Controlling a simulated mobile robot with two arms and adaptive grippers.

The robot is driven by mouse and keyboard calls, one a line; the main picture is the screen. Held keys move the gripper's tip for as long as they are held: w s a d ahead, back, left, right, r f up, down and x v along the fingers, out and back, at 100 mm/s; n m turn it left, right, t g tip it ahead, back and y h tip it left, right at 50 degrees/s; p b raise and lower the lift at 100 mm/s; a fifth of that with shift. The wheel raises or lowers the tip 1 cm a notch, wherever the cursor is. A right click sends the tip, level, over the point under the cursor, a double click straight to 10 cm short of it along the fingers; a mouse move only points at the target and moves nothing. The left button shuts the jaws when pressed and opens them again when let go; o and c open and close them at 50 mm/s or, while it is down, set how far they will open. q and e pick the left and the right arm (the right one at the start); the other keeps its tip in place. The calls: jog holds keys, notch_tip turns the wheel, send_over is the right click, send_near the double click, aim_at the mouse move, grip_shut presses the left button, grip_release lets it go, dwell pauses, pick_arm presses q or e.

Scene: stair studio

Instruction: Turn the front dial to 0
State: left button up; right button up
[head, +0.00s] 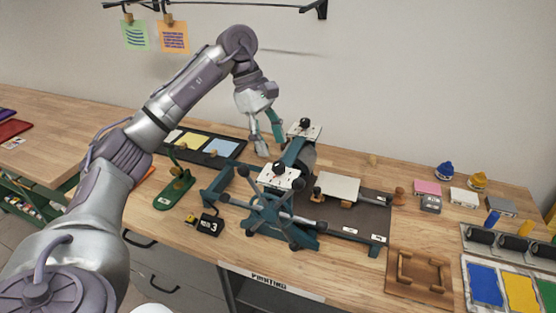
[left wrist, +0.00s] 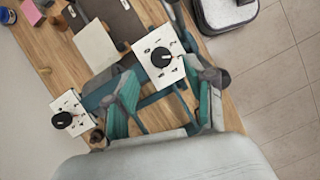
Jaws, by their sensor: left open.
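The front dial is a black knob (head: 278,169) on a white plate (head: 292,181), on the near side of the teal press (head: 268,213). In the left wrist view the front knob (left wrist: 161,57) is beyond the fingertips; its setting is too small to read. A second, rear dial (head: 304,122) is on a similar plate at the back; it also shows in the left wrist view (left wrist: 62,120). My left gripper (head: 270,146) is open and empty, above and behind the front dial; its teal fingers (left wrist: 170,80) are apart from the knob. My right gripper is not in view.
A wooden frame (head: 420,276) and ink trays (head: 485,284) are at the right. The press's spoked handle (head: 290,232) rises at the front.

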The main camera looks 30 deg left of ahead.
aim_at(278, 163)
pick_arm(q)
jog(key=x, duration=0.4)
jog(key=shift+s+p, duration=0.1)
jog(key=shift+p, duration=0.3)
jog(key=shift+d+f, duration=0.25)
jog(key=shift+f, duration=0.3)
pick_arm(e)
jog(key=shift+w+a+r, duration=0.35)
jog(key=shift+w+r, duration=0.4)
pick_arm(q)
grip_shut()
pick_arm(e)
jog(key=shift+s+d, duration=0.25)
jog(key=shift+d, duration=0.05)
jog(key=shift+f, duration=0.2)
